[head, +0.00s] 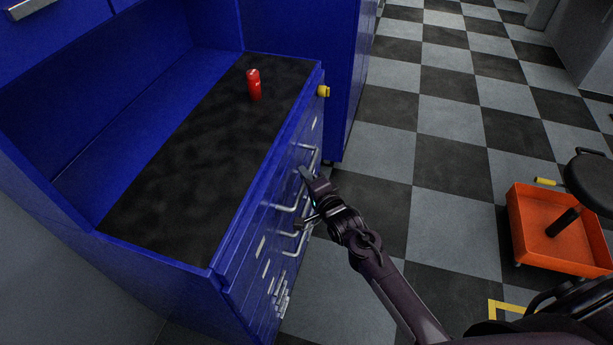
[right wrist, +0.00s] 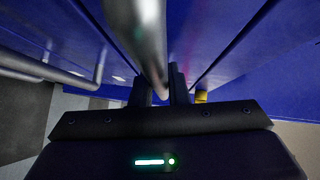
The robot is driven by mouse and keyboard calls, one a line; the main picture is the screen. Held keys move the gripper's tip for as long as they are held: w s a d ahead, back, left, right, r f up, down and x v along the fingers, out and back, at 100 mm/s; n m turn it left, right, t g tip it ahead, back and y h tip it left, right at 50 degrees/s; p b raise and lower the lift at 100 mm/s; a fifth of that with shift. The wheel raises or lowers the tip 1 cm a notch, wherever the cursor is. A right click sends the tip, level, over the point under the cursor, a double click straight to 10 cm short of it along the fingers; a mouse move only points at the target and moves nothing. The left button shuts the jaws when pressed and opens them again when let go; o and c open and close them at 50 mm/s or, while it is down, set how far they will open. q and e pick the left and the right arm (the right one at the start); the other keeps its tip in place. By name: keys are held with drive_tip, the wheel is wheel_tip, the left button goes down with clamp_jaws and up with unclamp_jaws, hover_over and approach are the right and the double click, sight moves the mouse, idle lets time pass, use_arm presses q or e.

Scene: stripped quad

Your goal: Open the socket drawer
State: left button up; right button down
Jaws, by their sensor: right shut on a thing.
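The blue tool cabinet (head: 160,252) stands at the left of the head view, with a stack of drawers on its right-facing front. I cannot tell which drawer is the socket drawer. My right gripper (head: 308,182) is at the upper part of the drawer front. In the right wrist view, its fingers (right wrist: 162,92) are shut on a silver drawer handle (right wrist: 148,40). The drawer fronts look about flush, though my gripper hides part of them. My left gripper is not in view.
A red can (head: 254,84) stands on the cabinet's black top. A yellow piece (head: 324,91) sticks out at the cabinet's far corner. An orange tray (head: 540,242) and a dark round seat (head: 592,180) are at the right. The checkered floor between is clear.

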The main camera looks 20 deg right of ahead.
drive_tip(key=s+d+p, duration=0.3)
drive_tip(key=s+d, duration=0.5)
drive_tip(key=d, duration=0.4)
drive_tip(key=s+d+p, duration=0.4)
drive_tip(key=s+d, duration=0.4)
drive_tip(key=d, duration=0.4)
drive_tip(key=shift+s, duration=0.15)
drive_tip(key=shift+d, duration=0.1)
drive_tip(key=c, duration=1.4)
unclamp_jaws()
drive_tip(key=v, duration=0.7)
drive_tip(key=shift+s, duration=0.35)
